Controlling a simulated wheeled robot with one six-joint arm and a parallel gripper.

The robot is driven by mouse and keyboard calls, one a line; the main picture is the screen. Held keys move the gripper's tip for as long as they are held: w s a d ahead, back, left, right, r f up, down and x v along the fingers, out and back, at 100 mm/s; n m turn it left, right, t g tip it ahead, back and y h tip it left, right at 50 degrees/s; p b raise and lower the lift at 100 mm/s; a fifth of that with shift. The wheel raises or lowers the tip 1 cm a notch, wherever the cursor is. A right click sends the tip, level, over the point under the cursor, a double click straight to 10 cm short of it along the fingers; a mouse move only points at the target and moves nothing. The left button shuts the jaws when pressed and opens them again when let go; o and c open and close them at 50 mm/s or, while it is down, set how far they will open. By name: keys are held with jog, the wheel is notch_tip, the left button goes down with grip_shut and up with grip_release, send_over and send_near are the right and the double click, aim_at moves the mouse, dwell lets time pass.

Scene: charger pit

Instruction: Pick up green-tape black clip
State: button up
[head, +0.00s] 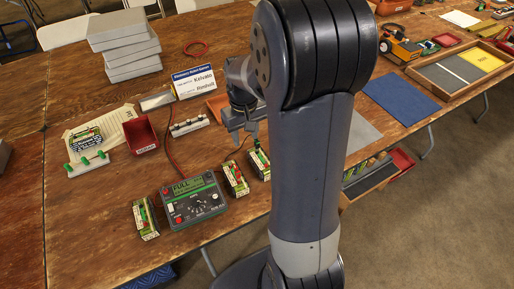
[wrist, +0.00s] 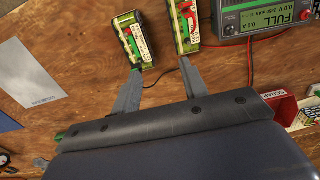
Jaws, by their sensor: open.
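A small green piece (wrist: 135,67), likely the green-tape black clip, shows at the near end of a green and cream battery pack (wrist: 131,40) in the wrist view. A thin dark wire runs across the gap between my fingers. In the head view a small dark and green piece (head: 257,145) stands at the far end of the rightmost pack (head: 260,164).
A charger (head: 193,201) reading FULL stands left of the packs. A second pack (wrist: 184,25) sits close beside the first. A red scrap bin (head: 141,134), a sign (head: 194,82) and a white rack with green pegs (head: 87,163) stand around.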

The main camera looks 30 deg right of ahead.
jog(key=b, duration=0.1)
send_over(257, 143)
jog(key=shift+w+r, duration=0.25)
jog(key=shift+r, duration=0.15)
jog(key=f, duration=1)
jog(key=shift+w+d+f, duration=0.15)
jog(key=shift+d, duration=0.1)
jog(key=shift+c, duration=0.3)
jog(key=c, duration=0.8)
